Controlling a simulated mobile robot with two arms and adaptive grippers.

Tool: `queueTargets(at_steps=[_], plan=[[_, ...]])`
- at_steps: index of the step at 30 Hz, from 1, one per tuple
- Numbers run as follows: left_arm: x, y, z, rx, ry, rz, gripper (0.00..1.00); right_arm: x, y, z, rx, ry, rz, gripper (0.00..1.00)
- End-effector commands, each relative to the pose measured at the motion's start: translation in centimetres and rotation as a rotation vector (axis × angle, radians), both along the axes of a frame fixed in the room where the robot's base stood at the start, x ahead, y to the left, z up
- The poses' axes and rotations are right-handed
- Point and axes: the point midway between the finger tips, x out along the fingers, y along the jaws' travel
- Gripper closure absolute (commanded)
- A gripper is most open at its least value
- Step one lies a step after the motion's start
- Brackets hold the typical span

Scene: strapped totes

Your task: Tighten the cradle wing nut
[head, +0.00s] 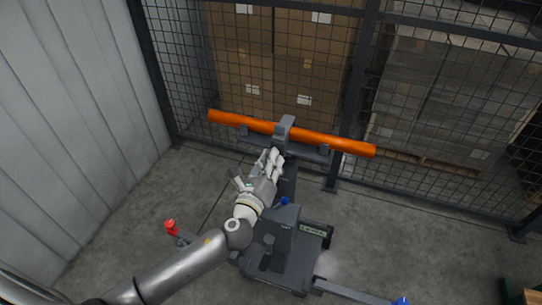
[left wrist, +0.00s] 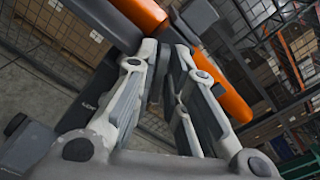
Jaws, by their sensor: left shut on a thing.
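An orange pipe (head: 340,144) lies across the grey cradle (head: 285,130) on top of a grey stand; it also shows in the left wrist view (left wrist: 232,98). My left gripper (head: 273,158) reaches up to the near side of the cradle, just below the pipe. In the left wrist view its two fingers (left wrist: 168,65) are close together on a small dark part at the cradle, where the wing nut is. The fingers hide most of the nut, so its shape and turn cannot be made out. My right gripper is not in view.
The stand's base (head: 275,262) has a red knob (head: 171,226) on the left and a blue knob (head: 402,301) at lower right. A mesh fence (head: 362,80) with stacked boxes behind it stands close beyond the pipe. A ribbed wall (head: 70,120) is at left.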

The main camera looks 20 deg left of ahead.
Motion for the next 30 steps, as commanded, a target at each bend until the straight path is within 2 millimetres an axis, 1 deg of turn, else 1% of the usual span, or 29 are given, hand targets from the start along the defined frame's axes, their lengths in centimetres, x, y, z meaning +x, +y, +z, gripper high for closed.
queueTargets(at_steps=[1, 3, 9, 15, 21, 30], plan=[[0.0, 0.0, 0.2, 0.044, 0.002, -0.001, 1.00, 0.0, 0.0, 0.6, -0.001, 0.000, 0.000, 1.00], [0.0, 0.0, 0.2, 0.106, -0.001, -0.001, 1.00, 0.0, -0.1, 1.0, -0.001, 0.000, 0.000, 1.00], [0.0, -0.1, 0.1, 0.261, -0.006, -0.002, 1.00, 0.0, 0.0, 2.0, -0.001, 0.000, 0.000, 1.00], [0.0, -0.1, 0.1, 0.371, -0.010, -0.001, 1.00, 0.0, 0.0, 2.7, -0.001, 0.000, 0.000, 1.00], [0.0, -0.1, 0.0, 0.434, -0.013, -0.001, 1.00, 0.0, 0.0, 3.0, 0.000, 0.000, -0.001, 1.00], [0.0, -0.1, -0.1, 0.459, -0.014, -0.001, 1.00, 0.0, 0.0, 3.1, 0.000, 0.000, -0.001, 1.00]])
